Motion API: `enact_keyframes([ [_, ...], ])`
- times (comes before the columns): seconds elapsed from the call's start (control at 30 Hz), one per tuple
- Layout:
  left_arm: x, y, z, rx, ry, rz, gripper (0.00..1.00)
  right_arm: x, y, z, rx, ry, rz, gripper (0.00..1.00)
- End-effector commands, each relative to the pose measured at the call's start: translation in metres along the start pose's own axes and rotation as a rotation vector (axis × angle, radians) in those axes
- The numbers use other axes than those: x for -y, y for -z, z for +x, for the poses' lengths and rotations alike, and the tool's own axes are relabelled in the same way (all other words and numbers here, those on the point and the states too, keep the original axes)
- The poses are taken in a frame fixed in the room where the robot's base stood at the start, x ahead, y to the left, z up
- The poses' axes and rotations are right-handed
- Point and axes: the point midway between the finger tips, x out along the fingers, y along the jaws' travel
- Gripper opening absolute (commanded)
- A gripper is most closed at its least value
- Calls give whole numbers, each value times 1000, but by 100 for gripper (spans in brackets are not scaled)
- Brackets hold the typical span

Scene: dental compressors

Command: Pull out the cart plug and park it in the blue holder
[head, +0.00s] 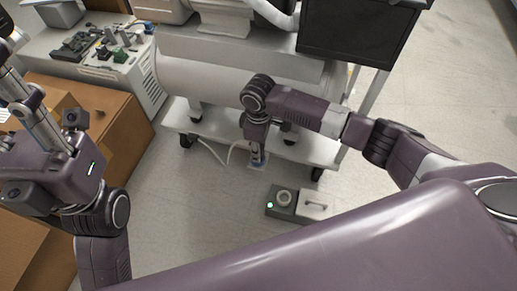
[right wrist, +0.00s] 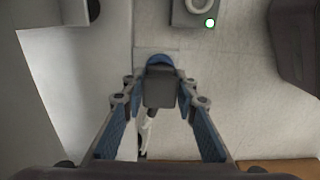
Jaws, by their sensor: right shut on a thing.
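My right gripper (head: 257,156) points down at the floor beside the cart. In the right wrist view my right gripper (right wrist: 158,98) is shut on a dark grey plug (right wrist: 160,90), with a blue finger on each side. The blue holder (right wrist: 160,60) shows as a rounded blue edge just past the plug; in the head view the holder (head: 258,164) is low at the fingertips, on a pale plate. I cannot tell whether the plug sits in it or just above it. A pale cord (head: 215,152) runs left from the plug. My left arm is at the left; its jaws are unclear.
A grey floor box (head: 284,203) with a round socket, a green light and a white part stands right of the holder. The white cart (head: 310,148) on casters stands behind. Cardboard boxes (head: 110,115) are at left. The floor in front is clear.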

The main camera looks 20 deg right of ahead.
Motion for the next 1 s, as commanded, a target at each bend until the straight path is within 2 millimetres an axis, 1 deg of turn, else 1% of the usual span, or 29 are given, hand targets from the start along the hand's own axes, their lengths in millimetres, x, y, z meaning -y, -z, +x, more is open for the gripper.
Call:
enact_keyframes([
  [0.6, -1, 1, 3, -15, -9, 1, 40, 0, 0, 12, 0, 1, 0, 2],
  [0.63, -1, 1, 4, -15, -9, 1, 40, 0, 0, 12, 0, 0, 0, 29],
  [0.67, -1, 1, 4, -15, -9, 1, 40, 0, 0, 12, 0, 0, 0, 32],
  [0.7, -1, 1, 4, -15, -9, 1, 40, 0, 0, 12, 0, 0, 0, 34],
  [0.9, -1, 2, 4, -16, -9, 1, 40, 0, 0, 12, 0, 0, 0, 34],
  [1.0, 0, 2, 4, -7, -6, 1, 40, 0, 0, 8, 0, 0, 0, 34],
])
